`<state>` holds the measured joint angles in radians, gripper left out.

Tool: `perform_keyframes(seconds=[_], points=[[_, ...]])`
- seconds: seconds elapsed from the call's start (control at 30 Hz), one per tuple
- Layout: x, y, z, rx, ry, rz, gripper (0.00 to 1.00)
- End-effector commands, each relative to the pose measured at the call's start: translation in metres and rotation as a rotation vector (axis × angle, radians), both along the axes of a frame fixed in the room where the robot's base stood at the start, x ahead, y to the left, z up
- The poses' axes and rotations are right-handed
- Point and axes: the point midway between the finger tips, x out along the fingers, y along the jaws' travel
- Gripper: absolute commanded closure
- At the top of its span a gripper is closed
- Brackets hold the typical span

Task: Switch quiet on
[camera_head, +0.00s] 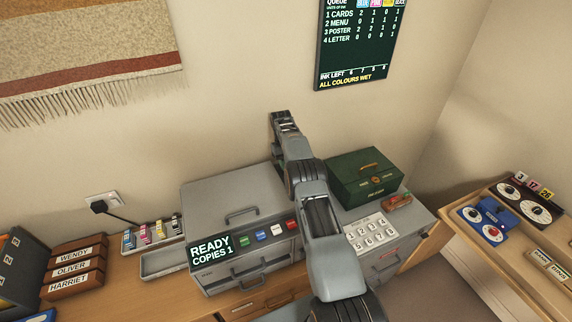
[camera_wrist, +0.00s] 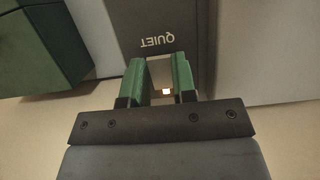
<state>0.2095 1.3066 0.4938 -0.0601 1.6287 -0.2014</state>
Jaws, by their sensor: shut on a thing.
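In the wrist view, the word QUIET (camera_wrist: 157,42) stands upside down on a dark grey panel. My gripper (camera_wrist: 158,62) has its two green fingers closed on a pale grey piece, the quiet switch (camera_wrist: 160,74), just beside that word. Which way the switch is set cannot be told. In the head view, my arm reaches over the grey copier (camera_head: 222,190) toward its back, and the fingers and switch are hidden there. The copier's display (camera_head: 211,248) reads READY, COPIES 1.
A green case (camera_head: 365,178) stands right of my arm, behind a number keypad (camera_head: 370,233); it also shows in the wrist view (camera_wrist: 45,45). Colored ink cartridges (camera_head: 145,234) sit left of the copier. A wall board (camera_head: 355,45) lists the queue.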

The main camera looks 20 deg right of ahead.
Motion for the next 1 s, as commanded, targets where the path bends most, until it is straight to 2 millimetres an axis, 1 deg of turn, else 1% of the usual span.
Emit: perform_keyframes(seconds=[0.2, 0.23, 0.5, 0.73, 0.83, 0.93, 1.0], points=[[0.000, 0.000, 0.001, 0.000, 0.000, 0.000, 0.98], [0.000, 0.000, 0.001, 0.000, 0.000, 0.000, 0.74], [0.000, 0.000, 0.000, 0.001, 0.000, -0.001, 0.49], [0.000, 0.000, 0.001, 0.001, 0.000, -0.001, 0.49], [0.000, 0.000, 0.004, 0.001, -0.001, -0.001, 0.49], [0.000, 0.000, 0.013, 0.000, -0.003, -0.001, 0.49], [0.001, 0.000, 0.023, 0.000, -0.005, -0.001, 0.49]])
